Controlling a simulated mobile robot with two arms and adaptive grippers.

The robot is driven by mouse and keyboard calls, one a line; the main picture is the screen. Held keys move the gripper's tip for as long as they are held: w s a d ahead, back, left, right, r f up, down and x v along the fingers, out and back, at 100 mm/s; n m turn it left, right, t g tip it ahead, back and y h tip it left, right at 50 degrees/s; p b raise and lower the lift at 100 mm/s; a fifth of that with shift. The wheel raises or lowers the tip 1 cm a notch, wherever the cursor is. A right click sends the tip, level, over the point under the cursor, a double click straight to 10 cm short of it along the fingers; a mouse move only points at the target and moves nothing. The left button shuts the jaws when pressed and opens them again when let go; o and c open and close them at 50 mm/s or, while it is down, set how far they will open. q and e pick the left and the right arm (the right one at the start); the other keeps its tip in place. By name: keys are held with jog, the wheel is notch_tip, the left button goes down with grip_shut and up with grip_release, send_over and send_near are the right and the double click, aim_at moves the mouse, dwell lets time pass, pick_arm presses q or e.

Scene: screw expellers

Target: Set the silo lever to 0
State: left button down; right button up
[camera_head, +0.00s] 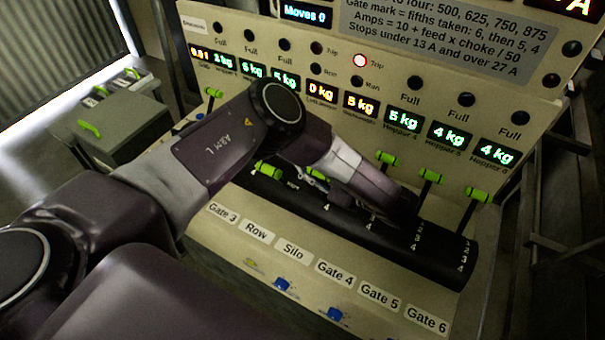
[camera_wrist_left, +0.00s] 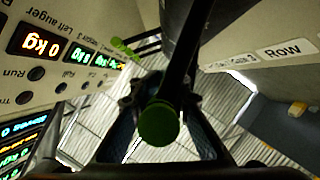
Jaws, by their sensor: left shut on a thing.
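The silo lever is a black shaft with a green knob (camera_wrist_left: 158,124). In the left wrist view the knob sits between the two fingers of my left gripper (camera_wrist_left: 160,120), which is shut on it. In the head view a small piece of the green knob (camera_head: 317,174) shows beside the left gripper (camera_head: 322,182), largely covered by my arm. The Silo label (camera_head: 293,250) is on the panel's lower front. The position the lever stands at cannot be read, as its scale is mostly hidden. My right gripper is not in view.
Other green-knobbed levers stand close by: Gate 4 (camera_head: 386,158), Gate 5 (camera_head: 430,175) and Gate 6 (camera_head: 477,194) to the right, another (camera_head: 267,170) to the left. The display panel (camera_head: 420,65) rises behind. A grey box (camera_head: 125,125) stands at left.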

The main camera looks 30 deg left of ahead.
pick_arm(q)
jog(key=w+f+m+g+b, duration=0.1)
jog(key=w+m+b, duration=0.1)
jog(key=w+b, duration=0.6)
jog(key=shift+w+d+b, duration=0.2)
jog(key=shift+w+b, duration=0.2)
jog(key=shift+b, duration=2.15)
jog(key=shift+f, duration=0.1)
jog(key=c, duration=2.2)
grip_release()
jog(key=shift+c, duration=0.2)
jog(key=o, duration=0.4)
jog(key=shift+w+d, duration=0.1)
jog(key=shift+w, duration=0.1)
jog(key=shift+o, duration=0.2)
jog(key=v, duration=1.2)
jog(key=shift+w+r, duration=0.15)
jog(key=shift+r, duration=0.1)
jog(key=shift+c, duration=0.2)
